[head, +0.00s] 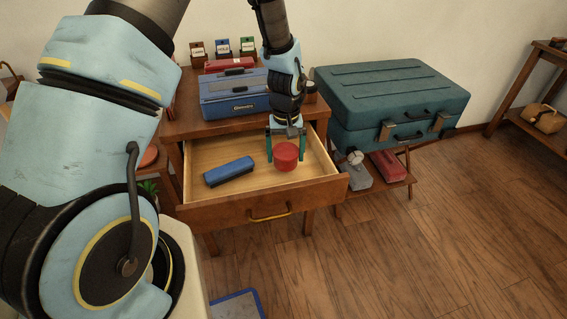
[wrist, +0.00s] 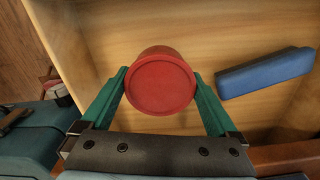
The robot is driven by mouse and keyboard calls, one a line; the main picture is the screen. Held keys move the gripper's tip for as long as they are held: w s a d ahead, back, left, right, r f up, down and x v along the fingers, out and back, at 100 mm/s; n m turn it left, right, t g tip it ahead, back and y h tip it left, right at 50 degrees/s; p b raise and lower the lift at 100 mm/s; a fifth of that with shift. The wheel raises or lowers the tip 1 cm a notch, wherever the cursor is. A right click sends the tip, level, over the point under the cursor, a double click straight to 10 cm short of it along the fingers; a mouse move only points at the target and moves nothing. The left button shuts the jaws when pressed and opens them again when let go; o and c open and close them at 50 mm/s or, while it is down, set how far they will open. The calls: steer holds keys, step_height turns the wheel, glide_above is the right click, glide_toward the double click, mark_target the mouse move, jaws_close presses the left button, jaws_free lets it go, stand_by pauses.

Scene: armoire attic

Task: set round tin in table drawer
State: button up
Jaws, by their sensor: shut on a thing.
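The round tin (head: 286,157) is red and sits inside the open table drawer (head: 247,208), near its right side. It also shows in the wrist view (wrist: 160,82), upright with its round lid facing the camera. My gripper (head: 286,148) reaches down into the drawer from above. Its two green fingers (wrist: 160,92) are shut on the tin, one on each side. Whether the tin touches the drawer floor is hard to tell. The drawer is pulled out, with a yellow handle at its front.
A blue case (head: 229,171) lies in the drawer left of the tin and apart from it. A teal suitcase (head: 390,95) rests on a low stand at right. The wooden floor at front right is clear.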

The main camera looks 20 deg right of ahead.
mark_target(286, 163)
steer(key=shift+f, duration=1.85)
steer(key=shift+f, duration=0.1)
steer(key=o, duration=1)
